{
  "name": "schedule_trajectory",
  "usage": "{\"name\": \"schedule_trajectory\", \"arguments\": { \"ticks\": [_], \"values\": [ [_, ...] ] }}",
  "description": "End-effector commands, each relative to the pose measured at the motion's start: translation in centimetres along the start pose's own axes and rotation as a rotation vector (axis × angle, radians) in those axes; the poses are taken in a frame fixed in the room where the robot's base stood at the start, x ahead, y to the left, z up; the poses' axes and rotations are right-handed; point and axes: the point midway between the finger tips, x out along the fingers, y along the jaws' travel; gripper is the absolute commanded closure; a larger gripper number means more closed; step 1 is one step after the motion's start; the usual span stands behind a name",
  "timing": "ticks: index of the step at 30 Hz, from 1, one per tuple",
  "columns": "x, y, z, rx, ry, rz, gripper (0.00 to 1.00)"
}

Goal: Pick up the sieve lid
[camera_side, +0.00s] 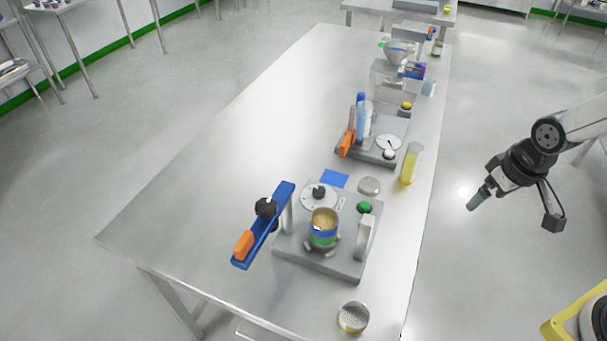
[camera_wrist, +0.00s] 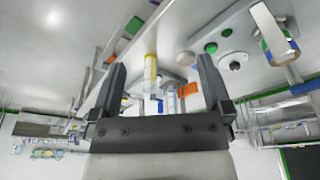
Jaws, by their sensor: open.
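The sieve lid appears to be the plain, round grey disc (camera_side: 368,187) lying on the steel table, just behind the front device. My gripper (camera_side: 474,200) is off the table's right side in the side view, well apart from the disc, and points down and left. In the wrist view my gripper (camera_wrist: 161,65) has its two dark fingers wide apart with nothing held between them.
The front device (camera_side: 315,262) holds a cup with a blue band (camera_side: 323,229). A mesh-topped sieve (camera_side: 353,317) stands at the near table edge. The table's left half (camera_side: 225,140) is clear.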

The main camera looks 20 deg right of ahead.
Motion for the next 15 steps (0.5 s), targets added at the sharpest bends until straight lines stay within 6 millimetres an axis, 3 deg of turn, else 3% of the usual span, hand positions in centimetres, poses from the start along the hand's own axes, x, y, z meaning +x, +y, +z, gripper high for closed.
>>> {"name": "schedule_trajectory", "arguments": {
  "ticks": [8,15],
  "values": [
    [1.1,-0.4,-3.7,-0.125,-0.022,-0.011,0.00],
    [3.6,-1.1,-9.2,-0.334,-0.052,-0.035,0.00]
  ]
}}
